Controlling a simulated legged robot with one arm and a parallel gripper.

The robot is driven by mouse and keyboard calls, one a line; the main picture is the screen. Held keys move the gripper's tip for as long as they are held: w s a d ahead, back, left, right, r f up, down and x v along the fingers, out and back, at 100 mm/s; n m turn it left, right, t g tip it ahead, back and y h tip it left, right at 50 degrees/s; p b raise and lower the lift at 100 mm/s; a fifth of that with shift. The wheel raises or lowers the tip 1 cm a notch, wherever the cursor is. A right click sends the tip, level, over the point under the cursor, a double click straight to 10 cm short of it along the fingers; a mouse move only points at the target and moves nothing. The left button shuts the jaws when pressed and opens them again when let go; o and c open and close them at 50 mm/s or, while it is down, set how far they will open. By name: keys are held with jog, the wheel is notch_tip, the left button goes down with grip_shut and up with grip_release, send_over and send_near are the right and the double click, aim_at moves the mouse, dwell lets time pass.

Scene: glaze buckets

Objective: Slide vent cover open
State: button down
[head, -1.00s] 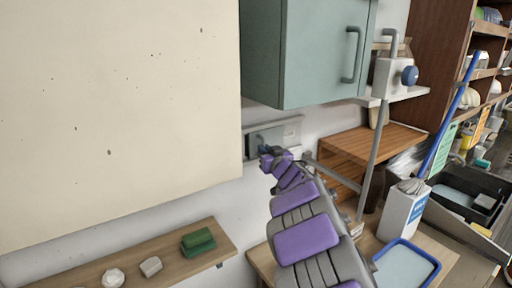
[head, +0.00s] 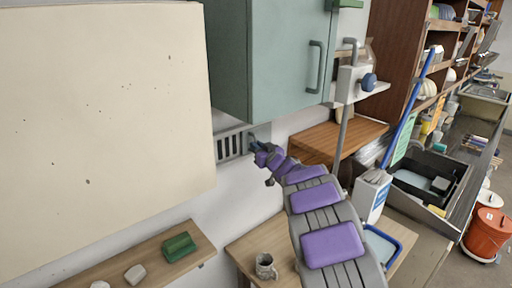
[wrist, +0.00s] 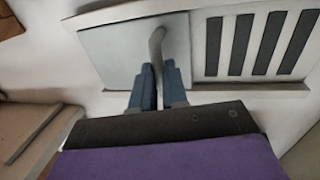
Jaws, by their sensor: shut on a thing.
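The vent (head: 229,146) is a light frame on the wall below the teal cabinet, with several dark upright slots showing. In the wrist view the slotted part (wrist: 258,45) lies bare on the right. The flat grey vent cover (wrist: 115,50) covers the left part of the frame and has a curved grey handle (wrist: 155,50). My gripper (head: 257,147) is at the vent's right end in the head view. In the wrist view its blue fingers (wrist: 158,85) are shut on the handle, one on each side.
The teal cabinet (head: 290,60) hangs just above my gripper. A large cream panel (head: 100,120) stands close on the left. A wooden shelf (head: 140,262) with a green block (head: 179,247) is below. A mug (head: 266,266) stands on the lower table.

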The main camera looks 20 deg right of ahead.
jog(key=c, duration=1.5)
grip_release()
jog(key=shift+w+r, duration=0.1)
jog(key=shift+r, duration=0.15)
jog(key=shift+c, duration=0.2)
jog(key=o, duration=0.3)
jog(key=shift+w+d+f, duration=0.2)
jog(key=shift+w+f, duration=0.1)
jog(key=shift+o, duration=0.5)
jog(key=shift+d, duration=0.1)
jog(key=shift+s+r, duration=0.1)
jog(key=shift+s, duration=0.15)
jog(key=shift+s, duration=0.1)
jog(key=s+d, duration=0.1)
jog(key=s, duration=0.7)
jog(key=s+d, duration=0.2)
jog(key=s, duration=0.6)
jog(key=shift+s+d+b, duration=0.3)
jog(key=shift+s, duration=0.05)
